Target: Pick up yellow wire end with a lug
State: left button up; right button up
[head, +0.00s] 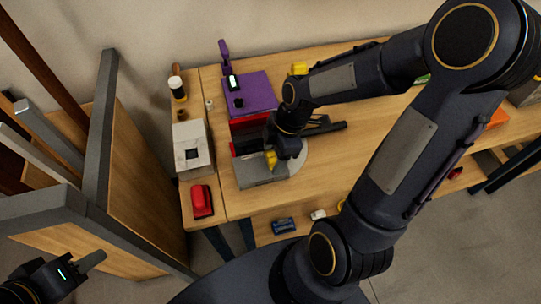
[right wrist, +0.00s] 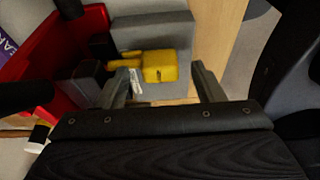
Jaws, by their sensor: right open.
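A yellow wire end (right wrist: 160,66) shows in the right wrist view as a blocky yellow piece with a thinner yellow stretch to its left. A small silvery part (right wrist: 135,82), perhaps the lug, shows beside the left finger. In the head view the yellow piece (head: 271,160) is partly covered by my right arm. My right gripper (right wrist: 163,86) is open, its fingers on either side of the yellow piece; I cannot tell whether they touch it. My left gripper (head: 88,264) is at the lower left of the head view, away from the table, its jaw opening unclear.
A grey base (head: 262,178) lies under the yellow piece. A purple box (head: 257,92) with a red part stands behind. A white box (head: 191,147) and a red object (head: 202,200) are to the left. The tabletop (head: 345,165) right of the base is clear.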

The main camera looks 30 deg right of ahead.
jog(key=c, duration=1.2)
pick_arm(q)
jog(key=shift+s+d, duration=0.1)
pick_arm(e)
jog(key=shift+r, duration=0.15)
